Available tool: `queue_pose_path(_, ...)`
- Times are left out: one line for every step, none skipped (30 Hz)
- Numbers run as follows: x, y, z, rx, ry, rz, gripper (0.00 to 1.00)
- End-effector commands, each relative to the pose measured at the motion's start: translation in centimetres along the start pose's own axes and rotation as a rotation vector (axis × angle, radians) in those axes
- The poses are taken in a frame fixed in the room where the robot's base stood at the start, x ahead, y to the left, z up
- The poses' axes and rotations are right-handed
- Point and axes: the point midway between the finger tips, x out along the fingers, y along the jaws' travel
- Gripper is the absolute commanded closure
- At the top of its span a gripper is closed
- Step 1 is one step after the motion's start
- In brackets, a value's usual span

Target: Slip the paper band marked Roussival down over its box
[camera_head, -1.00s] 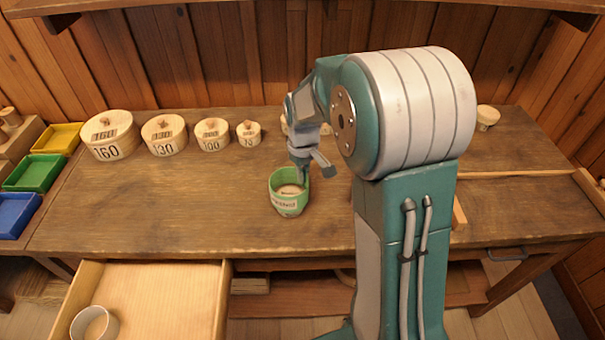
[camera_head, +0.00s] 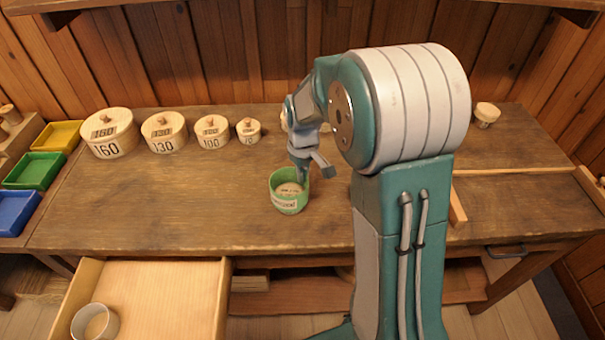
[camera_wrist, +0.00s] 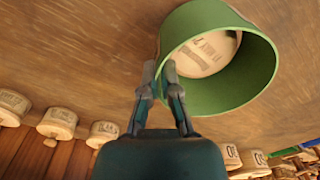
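A green paper band (camera_head: 290,206) with a pale label stands near the table's middle. The label's lettering is too small to read surely. A round pale wooden box (camera_head: 290,188) shows inside it, its top below the band's rim. The wrist view shows the green band (camera_wrist: 262,62) around the lettered box top (camera_wrist: 208,52); whether the band reaches the table all round I cannot tell. My gripper (camera_head: 303,175) is at the band's back right rim. In the wrist view my gripper (camera_wrist: 160,74) has its fingers close together astride the wall, apparently pinching it.
Several lidded round boxes, including one marked 160 (camera_head: 107,149), line the table's back left. Yellow, green and blue trays (camera_head: 35,171) stand at far left. The table left of the band is clear.

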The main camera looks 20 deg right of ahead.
Motion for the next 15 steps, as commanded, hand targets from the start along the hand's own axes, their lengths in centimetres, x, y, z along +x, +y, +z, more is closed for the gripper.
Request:
queue_pose_path(0.14, 0.0, 0.01, 0.0, -0.001, 0.0, 1.0)
queue_pose_path(0.21, 0.0, 0.0, 0.0, -0.001, 0.0, 1.0)
queue_pose_path(0.29, 0.0, 0.0, 0.0, -0.001, -0.001, 1.0)
queue_pose_path(0.33, 0.0, 0.0, 0.0, -0.001, 0.0, 1.0)
queue_pose_path(0.34, -0.01, 0.01, 0.0, -0.001, 0.0, 1.0)
queue_pose_path(0.34, -0.01, 0.02, 0.0, -0.001, 0.0, 1.0)
queue_pose_path(0.34, -0.01, 0.02, 0.0, -0.001, 0.0, 1.0)
queue_pose_path(0.33, -0.01, 0.02, 0.0, 0.0, 0.0, 1.0)
queue_pose_path(0.33, -0.01, 0.02, 0.0, 0.0, 0.0, 1.0)
queue_pose_path(0.33, -0.01, 0.02, 0.0, 0.0, 0.0, 1.0)
queue_pose_path(0.33, -0.01, 0.02, 0.0, 0.0, 0.0, 1.0)
queue_pose_path(0.33, -0.01, 0.01, 0.0, 0.0, 0.0, 1.0)
queue_pose_path(0.33, -0.01, 0.01, 0.0, 0.0, 0.0, 1.0)
queue_pose_path(0.33, -0.01, 0.01, 0.0, 0.0, 0.0, 1.0)
queue_pose_path(0.33, -0.01, 0.01, 0.0, 0.0, 0.0, 0.8)
